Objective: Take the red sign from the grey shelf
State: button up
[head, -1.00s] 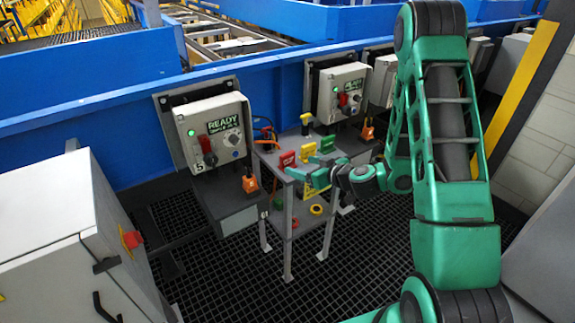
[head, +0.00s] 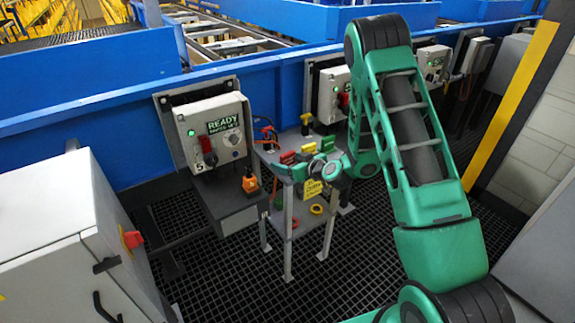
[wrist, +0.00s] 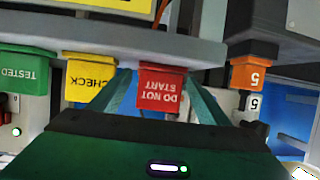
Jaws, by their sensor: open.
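The red sign (head: 287,158) stands on the grey shelf (head: 268,157), in its front row at the left. In the wrist view, which looks upside down, the red sign (wrist: 162,88) reads "DO NOT START". My gripper (head: 291,171) is at the shelf's front edge, just before the red sign. In the wrist view my open gripper (wrist: 163,103) has one teal finger on each side of the sign. I cannot tell whether either finger touches it.
A yellow "CHECK" sign (wrist: 90,80) and a green "TESTED" sign (wrist: 24,72) stand beside the red one. An orange tag (head: 249,181) sits on the neighbouring ledge. A yellow notice (head: 312,188) hangs at the shelf's front. A control box (head: 213,130) is behind left.

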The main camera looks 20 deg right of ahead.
jog(key=shift+w+f, duration=0.1)
jog(key=shift+w, duration=0.1)
jog(key=c, duration=1.2)
